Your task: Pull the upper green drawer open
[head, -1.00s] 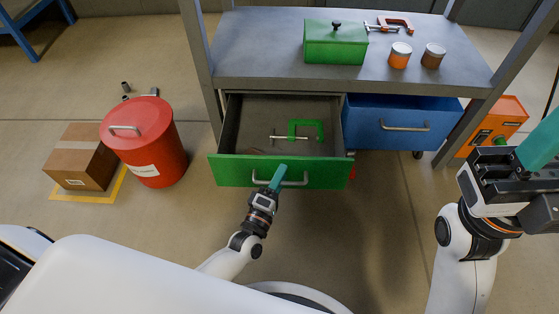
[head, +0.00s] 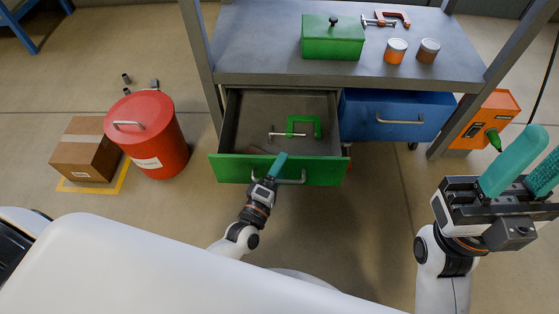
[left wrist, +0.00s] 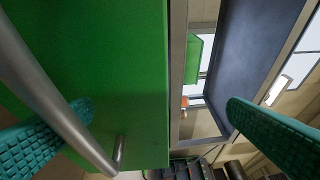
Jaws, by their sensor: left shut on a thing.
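The green drawer (head: 235,170) stands well out from under the grey workbench, its inside showing. Its front also fills the left part of the left wrist view (left wrist: 120,60). A metal bar handle (head: 295,182) runs across the front, and it also shows close up in the left wrist view (left wrist: 45,85). My left gripper (head: 279,165) is at the handle, shut on it; one teal finger is partly behind the bar in the left wrist view. My right gripper (head: 542,150) is open and empty, raised at the right, far from the drawer.
A red bin (head: 150,140) and cardboard box (head: 85,150) stand left. The bench top (head: 260,60) carries a green box (head: 332,42) and two jars.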

